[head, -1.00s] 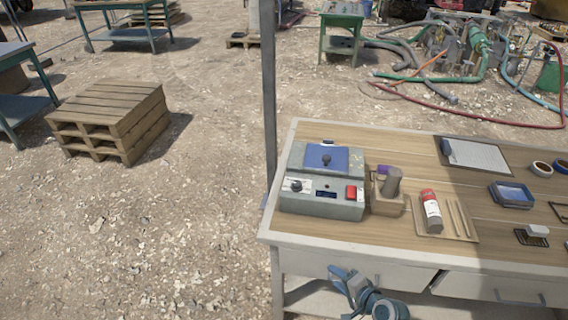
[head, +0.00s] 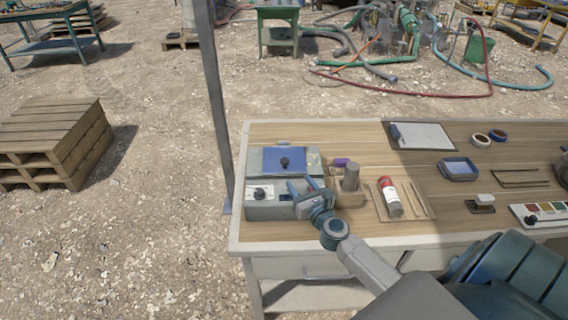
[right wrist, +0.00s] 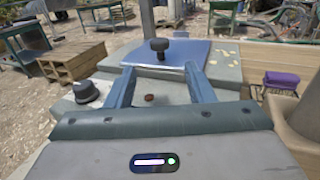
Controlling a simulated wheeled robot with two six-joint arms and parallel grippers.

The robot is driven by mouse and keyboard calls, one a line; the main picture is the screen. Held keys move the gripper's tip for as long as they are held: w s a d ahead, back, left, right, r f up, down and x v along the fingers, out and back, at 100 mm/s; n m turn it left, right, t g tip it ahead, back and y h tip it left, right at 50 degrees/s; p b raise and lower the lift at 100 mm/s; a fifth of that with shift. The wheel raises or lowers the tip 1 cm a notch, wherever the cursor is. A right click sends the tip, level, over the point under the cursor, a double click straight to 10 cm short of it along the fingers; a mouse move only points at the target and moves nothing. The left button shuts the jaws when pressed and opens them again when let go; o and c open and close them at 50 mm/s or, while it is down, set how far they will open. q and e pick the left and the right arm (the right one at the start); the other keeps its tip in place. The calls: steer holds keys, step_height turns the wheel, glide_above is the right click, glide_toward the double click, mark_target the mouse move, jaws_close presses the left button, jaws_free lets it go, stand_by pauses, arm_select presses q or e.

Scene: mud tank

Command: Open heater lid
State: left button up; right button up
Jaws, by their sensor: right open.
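The heater (head: 262,210) is a grey box at the left end of the table. Its blue lid (head: 270,160) lies closed on top, with a black knob (head: 284,163) standing up from it. My right gripper (head: 302,187) is open and empty over the front right part of the heater. In the right wrist view its two fingers (right wrist: 158,80) point toward the lid (right wrist: 180,54), and the lid's knob (right wrist: 159,45) shows beyond and between the fingertips. A control dial (right wrist: 86,91) is left of the fingers. My left gripper is not in view.
A wooden block with a grey cylinder (head: 351,177) stands just right of the heater. A metal post (head: 216,100) rises by the table's left edge.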

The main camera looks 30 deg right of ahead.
mark_target(287, 164)
steer(key=w, duration=0.3)
steer(key=w+d, duration=0.1)
steer(key=w, duration=0.6)
steer(key=shift+d+r+p, duration=0.1)
steer(key=shift+d+p, duration=0.2)
jaws_close()
